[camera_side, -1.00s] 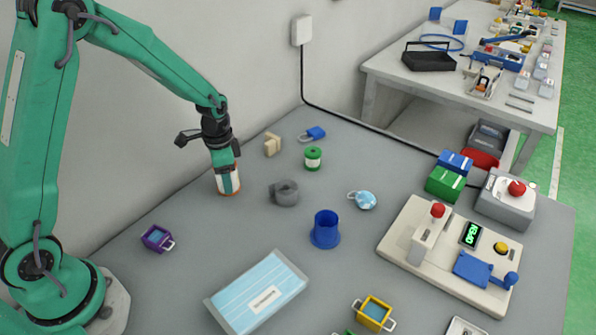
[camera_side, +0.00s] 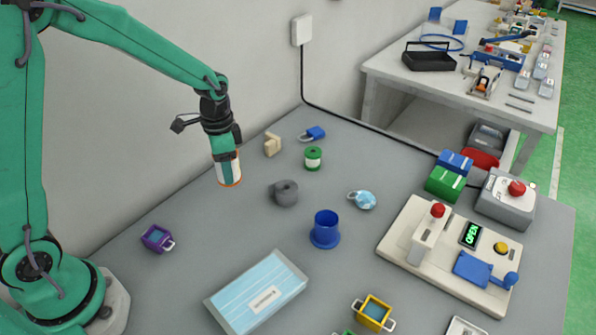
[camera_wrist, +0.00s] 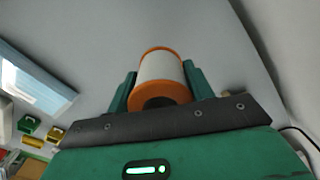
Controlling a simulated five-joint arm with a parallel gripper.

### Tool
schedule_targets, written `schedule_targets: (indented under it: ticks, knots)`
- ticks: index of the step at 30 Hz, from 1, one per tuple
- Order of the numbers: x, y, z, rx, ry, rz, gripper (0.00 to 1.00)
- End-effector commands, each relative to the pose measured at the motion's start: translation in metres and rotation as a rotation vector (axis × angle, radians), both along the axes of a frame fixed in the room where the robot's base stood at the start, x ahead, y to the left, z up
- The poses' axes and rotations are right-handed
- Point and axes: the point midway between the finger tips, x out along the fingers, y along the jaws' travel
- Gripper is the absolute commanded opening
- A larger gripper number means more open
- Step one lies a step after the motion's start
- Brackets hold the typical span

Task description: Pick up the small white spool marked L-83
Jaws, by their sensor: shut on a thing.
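A white spool with orange rims (camera_side: 229,172) is held in my gripper (camera_side: 224,158) at the left of the side view, and it appears to be just above the grey table. In the wrist view the spool (camera_wrist: 160,68) sits between the two green fingers of my gripper (camera_wrist: 160,85), which are shut on its sides. Its white middle and a dark hole in the near end show there. No mark L-83 can be read on it in either view.
A purple bin (camera_side: 156,238) is at lower left. A blue-and-white box (camera_side: 257,291) lies at the front. The wall is behind my gripper.

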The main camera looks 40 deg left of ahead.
Motion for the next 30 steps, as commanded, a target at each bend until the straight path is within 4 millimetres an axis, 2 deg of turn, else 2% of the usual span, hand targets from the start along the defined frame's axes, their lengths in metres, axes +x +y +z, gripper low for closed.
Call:
schedule_targets:
  ticks: [6, 15, 21, 30]
  knots:
    - [-0.017, -0.037, 0.025, -0.001, -0.004, -0.005, 0.25]
    - [-0.034, -0.07, 0.047, -0.001, -0.003, -0.002, 0.25]
    - [-0.039, -0.077, 0.052, -0.001, -0.001, 0.0, 0.25]
    - [-0.039, -0.078, 0.052, -0.001, -0.001, 0.001, 0.25]
